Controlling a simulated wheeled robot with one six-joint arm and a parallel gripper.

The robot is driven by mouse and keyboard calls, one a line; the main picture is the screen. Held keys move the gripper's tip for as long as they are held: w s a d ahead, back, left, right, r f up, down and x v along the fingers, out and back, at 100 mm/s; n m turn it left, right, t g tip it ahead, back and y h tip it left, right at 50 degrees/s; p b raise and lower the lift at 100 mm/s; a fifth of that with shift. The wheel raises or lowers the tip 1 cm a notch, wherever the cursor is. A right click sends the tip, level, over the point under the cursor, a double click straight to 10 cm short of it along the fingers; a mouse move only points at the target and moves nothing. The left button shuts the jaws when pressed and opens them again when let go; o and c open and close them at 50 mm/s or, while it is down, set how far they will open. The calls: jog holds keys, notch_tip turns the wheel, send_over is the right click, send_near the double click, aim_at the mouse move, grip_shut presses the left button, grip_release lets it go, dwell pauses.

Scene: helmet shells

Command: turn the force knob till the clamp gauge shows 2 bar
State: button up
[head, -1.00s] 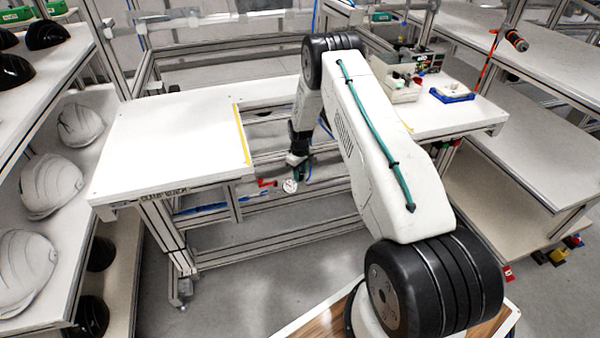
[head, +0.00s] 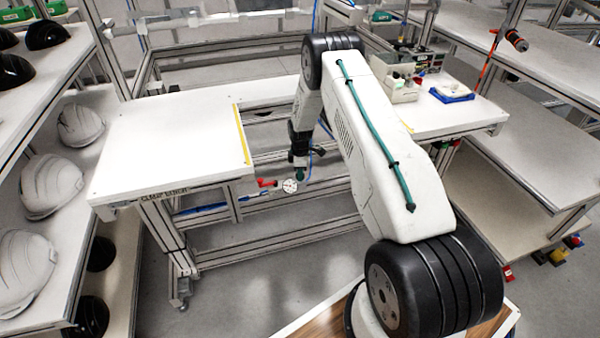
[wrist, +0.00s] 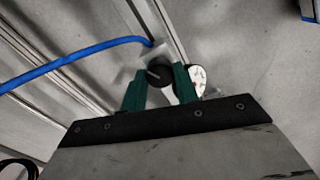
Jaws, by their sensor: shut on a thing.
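The black force knob (wrist: 158,76) is between the two teal fingers of my gripper (wrist: 160,84) in the wrist view. My gripper is shut on it. The round white clamp gauge (wrist: 197,79) is just right of the knob, partly behind the right finger. In the head view the gauge (head: 290,186) hangs at the right end of the clamp bench, just below my gripper (head: 300,174). Its dial is too small for me to read the needle. The knob is hidden in the head view.
A red lever (head: 266,183) is left of the gauge. The white clamp bench (head: 165,145) is to the left. A blue hose (wrist: 75,60) runs to the knob's mount. Shelves with white helmet shells (head: 50,185) stand at the far left.

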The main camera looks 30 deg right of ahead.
jog(key=shift+w, duration=0.1)
dwell(0.3)
jog(key=o, duration=1)
jog(key=shift+r, duration=0.15)
notch_tip(320, 180, up, 8)
jog(key=shift+f, duration=0.2)
